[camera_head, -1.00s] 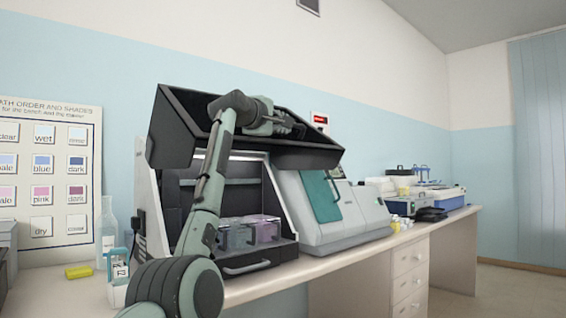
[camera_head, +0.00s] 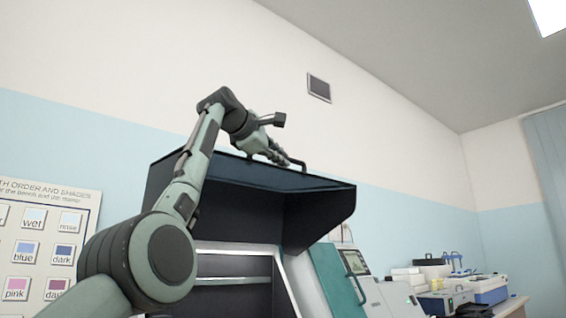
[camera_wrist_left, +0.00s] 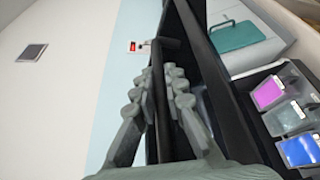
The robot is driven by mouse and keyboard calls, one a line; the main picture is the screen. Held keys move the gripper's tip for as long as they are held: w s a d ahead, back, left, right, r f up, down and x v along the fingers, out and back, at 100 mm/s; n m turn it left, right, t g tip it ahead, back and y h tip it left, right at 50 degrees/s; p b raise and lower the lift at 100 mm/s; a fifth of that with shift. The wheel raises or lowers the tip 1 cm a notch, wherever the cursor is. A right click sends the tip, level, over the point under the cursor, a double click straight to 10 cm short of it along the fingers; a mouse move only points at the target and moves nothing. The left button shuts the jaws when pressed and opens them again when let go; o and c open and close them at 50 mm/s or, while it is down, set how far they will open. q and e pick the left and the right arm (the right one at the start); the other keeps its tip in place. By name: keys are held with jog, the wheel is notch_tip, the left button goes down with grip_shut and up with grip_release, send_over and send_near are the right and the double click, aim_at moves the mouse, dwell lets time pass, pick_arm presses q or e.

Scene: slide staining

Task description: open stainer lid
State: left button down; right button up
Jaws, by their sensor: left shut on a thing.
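The stainer's dark lid (camera_head: 240,172) is swung up above the stainer body (camera_head: 232,265); its underside faces the front. My left gripper (camera_head: 283,157) is at the black handle (camera_head: 297,161) along the lid's upper edge. In the left wrist view the fingers (camera_wrist_left: 165,85) are closed around the dark handle bar (camera_wrist_left: 172,50). The lid also shows there as a dark panel (camera_wrist_left: 195,55). Past it, the stainer's jars show pink (camera_wrist_left: 268,92) and blue (camera_wrist_left: 300,151) contents. My right gripper is in neither view.
A teal-windowed machine (camera_head: 335,275) stands right of the stainer. Further right is bench equipment with blue parts (camera_head: 485,287). A colour chart (camera_head: 45,235) is on the left. The wall above the lid is clear except for a vent (camera_head: 319,87).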

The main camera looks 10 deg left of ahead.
pick_arm(q)
jog(key=shift+a+f, duration=0.1)
jog(key=shift+f, duration=0.05)
jog(key=c, duration=1.6)
grip_release()
jog(key=shift+w+a, duration=0.1)
jog(key=shift+o, duration=0.2)
jog(key=v, duration=1.2)
